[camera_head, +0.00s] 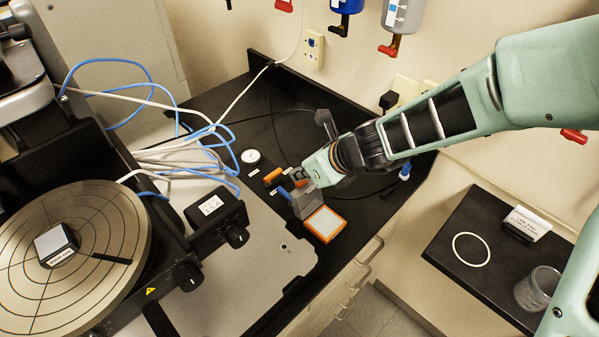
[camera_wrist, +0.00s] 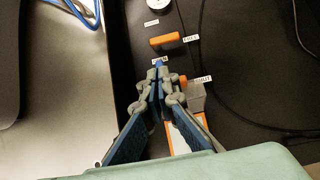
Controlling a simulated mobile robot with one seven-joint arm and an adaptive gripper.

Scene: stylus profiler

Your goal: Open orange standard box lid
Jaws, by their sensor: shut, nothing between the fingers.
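The orange standard box appears to be the orange-rimmed square with a white face (camera_head: 324,224) near the bench's front edge. In the wrist view, its orange edge and white face (camera_wrist: 182,138) show partly behind my fingers. I cannot tell whether its lid is open. A grey block (camera_head: 305,201) adjoins it on the far side and also shows in the wrist view (camera_wrist: 196,97). My gripper (camera_head: 299,181) is shut and empty, just beyond the grey block. Its fingertips meet in the wrist view (camera_wrist: 158,74), beside a small blue piece; contact is unclear.
An orange block (camera_head: 272,176) and a round white dial (camera_head: 250,156) lie farther back on the black bench. The profiler with its round stage (camera_head: 120,215) and cables fills the left. A side table (camera_head: 455,215) with a glass jar stands right.

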